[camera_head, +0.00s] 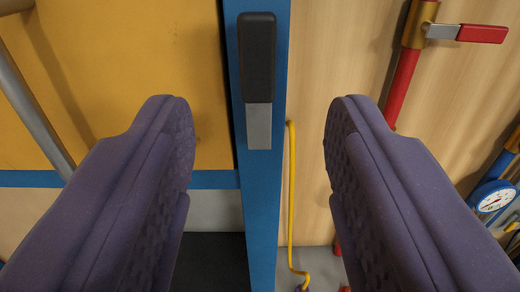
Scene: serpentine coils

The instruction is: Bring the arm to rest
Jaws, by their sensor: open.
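My gripper (260,112) shows as two purple, textured fingers, one on each side of the lower picture. The fingers stand wide apart with nothing between them. Behind the gap is a blue upright post (262,215). A handle with a black grip (257,55) and a grey metal end (259,126) lies in front of the post, between and above the fingertips. I see no contact between the fingers and the handle. The rest of my arm is not in view.
On the left is a yellow panel (130,60) with a grey bar (30,105). On the right, a wood panel (335,60) carries a red pipe (403,85), a red-handled valve (482,33) and a gauge (493,201). A yellow hose (291,200) hangs beside the post.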

